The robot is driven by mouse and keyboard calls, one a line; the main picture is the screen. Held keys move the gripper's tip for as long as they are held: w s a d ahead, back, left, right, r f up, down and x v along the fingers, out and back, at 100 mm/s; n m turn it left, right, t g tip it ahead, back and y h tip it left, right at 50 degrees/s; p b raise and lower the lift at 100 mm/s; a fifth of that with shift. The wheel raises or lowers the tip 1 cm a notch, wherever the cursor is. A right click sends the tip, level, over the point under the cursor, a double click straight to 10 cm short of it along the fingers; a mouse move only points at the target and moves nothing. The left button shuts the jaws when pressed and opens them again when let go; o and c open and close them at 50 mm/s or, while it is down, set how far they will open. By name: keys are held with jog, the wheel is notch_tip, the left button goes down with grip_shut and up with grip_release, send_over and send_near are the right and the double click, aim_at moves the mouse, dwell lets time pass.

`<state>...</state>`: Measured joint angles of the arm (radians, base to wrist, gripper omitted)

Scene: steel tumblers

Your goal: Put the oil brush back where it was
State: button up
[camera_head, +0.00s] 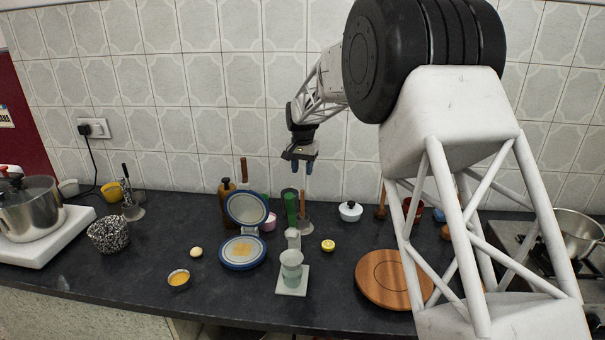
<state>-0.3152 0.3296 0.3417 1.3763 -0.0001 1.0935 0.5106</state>
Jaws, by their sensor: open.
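My gripper (302,166) is open and empty, pointing down in front of the tiled wall. It hangs above the back of the dark counter. No thing is clearly recognisable as the oil brush. A thin wooden handle (302,185) stands upright below my gripper, in or behind a grey tumbler (305,222). At the left, a steel tumbler (134,212) holds a dark-handled tool (125,171). Another brown handle (243,170) rises behind the round blue-rimmed lid. I cannot tell which of these, if any, is the brush.
A green bottle (291,207) and a brown bottle (226,200) stand at the back. The blue-rimmed appliance (243,264) is open. A pale green cup (291,267) stands on a white square. A round wooden board (376,279) lies at right. A yellow-filled bowl (179,281) is front left.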

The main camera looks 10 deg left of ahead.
dwell(0.8)
jog(key=s+d+r, duration=0.5)
jog(key=s+d, duration=0.1)
jog(key=s, duration=0.3)
jog(key=s+d+r+n+t, duration=0.1)
jog(key=s+d+r, duration=0.3)
jog(key=s+d, duration=0.35)
jog(key=s+d+r, duration=0.5)
jog(key=s, duration=0.5)
jog(key=s+d+f, duration=0.2)
jog(key=s+d, duration=0.1)
jog(key=s, duration=0.8)
jog(key=s+d+f+t, duration=0.1)
jog(key=s+d, duration=0.3)
jog(key=s, duration=0.7)
jog(key=s+d+f+n, duration=0.1)
jog(key=s+d+f, duration=0.2)
jog(key=s, duration=0.8)
jog(key=shift+d+t, duration=0.3)
jog(key=shift+d, duration=0.15)
